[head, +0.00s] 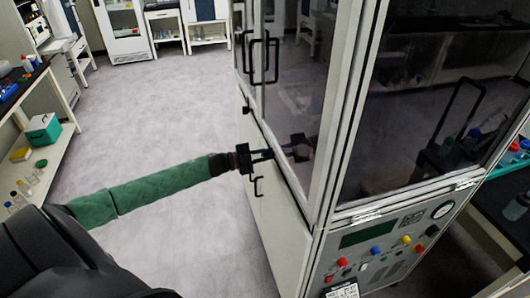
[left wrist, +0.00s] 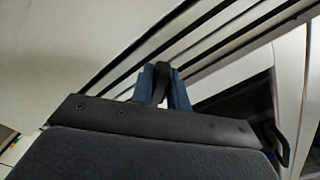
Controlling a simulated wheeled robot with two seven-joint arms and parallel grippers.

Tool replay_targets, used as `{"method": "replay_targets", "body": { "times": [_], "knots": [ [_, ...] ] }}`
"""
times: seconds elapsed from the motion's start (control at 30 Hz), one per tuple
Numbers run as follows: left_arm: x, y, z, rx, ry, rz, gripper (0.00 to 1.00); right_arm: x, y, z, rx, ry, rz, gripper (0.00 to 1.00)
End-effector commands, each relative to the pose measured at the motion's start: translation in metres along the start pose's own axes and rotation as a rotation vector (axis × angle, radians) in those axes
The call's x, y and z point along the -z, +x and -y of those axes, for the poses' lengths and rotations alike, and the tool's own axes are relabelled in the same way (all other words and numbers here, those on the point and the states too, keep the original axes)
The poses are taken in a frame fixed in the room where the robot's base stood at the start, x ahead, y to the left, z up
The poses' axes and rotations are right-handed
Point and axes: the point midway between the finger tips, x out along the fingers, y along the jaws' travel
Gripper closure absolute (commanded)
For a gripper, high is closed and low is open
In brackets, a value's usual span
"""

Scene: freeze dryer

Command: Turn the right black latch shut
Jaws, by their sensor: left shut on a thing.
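The freeze dryer (head: 288,205) is a tall pale cabinet with dark glass panels. My left gripper (head: 264,156) is at the seam below the glass doors on its left-facing side. In the left wrist view, the two blue fingers (left wrist: 163,88) are closed on the right black latch (left wrist: 163,70), a narrow upright black piece between them. In the head view the gripper mostly hides this latch, so its exact angle is hard to tell. Another small black latch (head: 246,109) shows farther left along the same seam. My right gripper is out of view.
Black door handles (head: 265,60) stand out above the gripper, and a lower black handle (head: 258,187) is just below it. A control panel (head: 385,248) with coloured knobs faces front. A bench (head: 60,150) with bottles is at left. The floor between is clear.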

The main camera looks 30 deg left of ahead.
Motion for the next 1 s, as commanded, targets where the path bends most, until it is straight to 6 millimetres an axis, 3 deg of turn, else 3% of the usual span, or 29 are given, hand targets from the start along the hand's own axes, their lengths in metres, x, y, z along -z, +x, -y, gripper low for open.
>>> {"method": "replay_targets", "body": {
  "times": [0.5, 1.0],
  "knots": [
    [0.0, -0.001, 0.001, -0.002, -0.487, 0.003, 1.0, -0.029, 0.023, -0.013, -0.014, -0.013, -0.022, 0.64],
    [-0.001, 0.0, 0.0, -0.001, -0.817, 0.002, 1.0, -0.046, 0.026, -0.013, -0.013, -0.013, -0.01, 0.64]
  ]
}}
